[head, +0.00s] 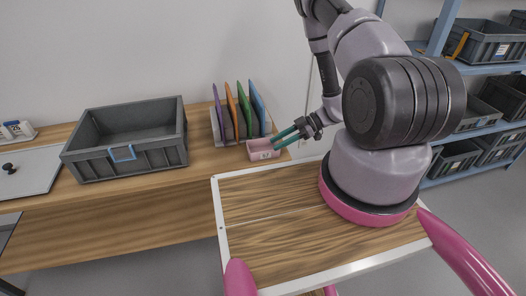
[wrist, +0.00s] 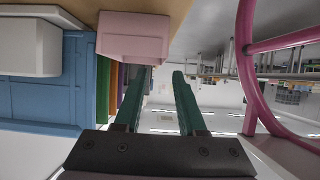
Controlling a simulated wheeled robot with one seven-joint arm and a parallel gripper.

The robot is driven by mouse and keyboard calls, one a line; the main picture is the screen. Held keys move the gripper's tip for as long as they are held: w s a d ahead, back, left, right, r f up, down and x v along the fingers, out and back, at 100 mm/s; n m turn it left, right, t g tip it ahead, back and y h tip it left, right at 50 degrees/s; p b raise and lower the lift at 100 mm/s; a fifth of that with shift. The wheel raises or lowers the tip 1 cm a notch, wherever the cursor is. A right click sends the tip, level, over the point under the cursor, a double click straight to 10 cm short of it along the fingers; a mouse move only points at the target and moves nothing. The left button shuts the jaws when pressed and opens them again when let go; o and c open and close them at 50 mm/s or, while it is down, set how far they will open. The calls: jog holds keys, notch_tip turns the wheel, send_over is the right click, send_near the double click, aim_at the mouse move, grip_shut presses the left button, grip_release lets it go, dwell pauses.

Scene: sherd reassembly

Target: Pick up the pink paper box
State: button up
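The pink paper box (head: 262,150) is a small open-topped box with a dark-marked label on its front. It sits near the right front of the wooden table, in front of the upright folders. My gripper (head: 274,143) reaches in from the right, its two teal fingers apart at the box's right end. In the wrist view the pink box (wrist: 133,35) is at upper left. My gripper (wrist: 163,76) is open there, with a clear gap between its fingers. The left fingertip meets the box's edge in the picture; I cannot tell whether it touches.
Several coloured folders (head: 239,112) stand in a holder right behind the box. A grey crate (head: 130,150) with a blue-framed label stands to the left. A white board (head: 30,172) lies farther left. Blue shelving with grey bins (head: 482,45) is at right.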

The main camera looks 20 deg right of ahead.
aim_at(265, 152)
jog(key=shift+s+f+x, duration=0.1)
jog(key=shift+f+x, duration=0.1)
jog(key=shift+x, duration=1.35)
jog(key=shift+s+f+x, duration=0.1)
jog(key=shift+f+x, duration=0.1)
jog(key=shift+x, duration=1.3)
jog(key=shift+d, duration=0.15)
grip_shut()
